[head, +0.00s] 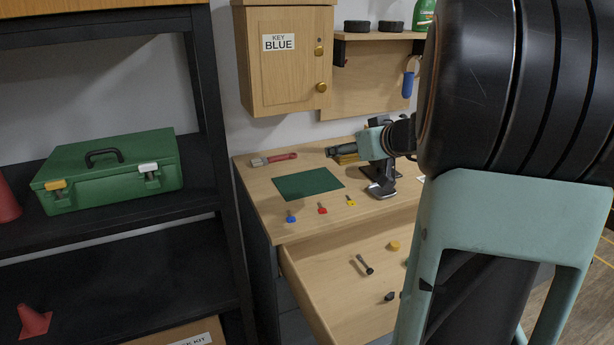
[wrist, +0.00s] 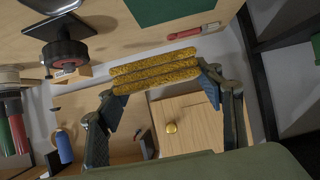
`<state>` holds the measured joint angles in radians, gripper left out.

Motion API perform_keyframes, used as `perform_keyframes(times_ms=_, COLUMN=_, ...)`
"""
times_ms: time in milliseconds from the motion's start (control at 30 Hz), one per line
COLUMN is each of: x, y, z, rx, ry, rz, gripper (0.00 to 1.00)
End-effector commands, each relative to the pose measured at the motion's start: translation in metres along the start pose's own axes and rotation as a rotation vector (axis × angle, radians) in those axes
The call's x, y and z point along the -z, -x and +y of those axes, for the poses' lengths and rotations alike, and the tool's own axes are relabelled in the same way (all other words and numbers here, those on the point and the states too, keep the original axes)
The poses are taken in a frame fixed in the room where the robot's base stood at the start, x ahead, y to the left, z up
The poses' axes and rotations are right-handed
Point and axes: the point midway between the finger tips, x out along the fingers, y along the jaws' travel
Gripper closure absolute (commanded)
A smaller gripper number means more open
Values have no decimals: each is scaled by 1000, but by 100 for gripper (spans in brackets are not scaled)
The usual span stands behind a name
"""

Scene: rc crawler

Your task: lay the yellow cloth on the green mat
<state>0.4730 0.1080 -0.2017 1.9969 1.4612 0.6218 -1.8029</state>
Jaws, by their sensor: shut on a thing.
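The yellow cloth (head: 347,159) is a folded, layered bundle at the back of the workbench in the head view. In the wrist view the cloth (wrist: 156,72) spans between the two fingertips of my gripper (wrist: 160,80). My gripper (head: 345,150) is shut on it. The green mat (head: 307,184) lies flat and bare on the bench, left of and nearer than my gripper. A corner of the mat (wrist: 170,10) shows at the top of the wrist view. I cannot tell whether the cloth touches the bench.
A red-handled brush (head: 273,159) lies behind the mat. Blue (head: 290,216), red (head: 322,208) and yellow (head: 351,200) keys lie in front of it. A black stand (head: 382,188) is right of the mat. The drawer (head: 345,275) below is open with small items. A cabinet (head: 287,60) hangs above.

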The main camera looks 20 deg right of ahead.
Motion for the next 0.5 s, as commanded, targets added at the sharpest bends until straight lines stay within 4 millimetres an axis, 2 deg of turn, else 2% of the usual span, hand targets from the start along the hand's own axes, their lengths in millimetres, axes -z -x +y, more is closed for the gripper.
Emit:
perform_keyframes(times_ms=100, x=1, y=-30, z=-4, rx=6, ry=0, rz=-4, gripper=60)
perform_keyframes(times_ms=333, x=6, y=-84, z=-8, rx=6, ry=1, rz=-3, gripper=60)
perform_keyframes(times_ms=500, x=-10, y=-122, z=-8, rx=4, ry=-2, rz=-3, gripper=60)
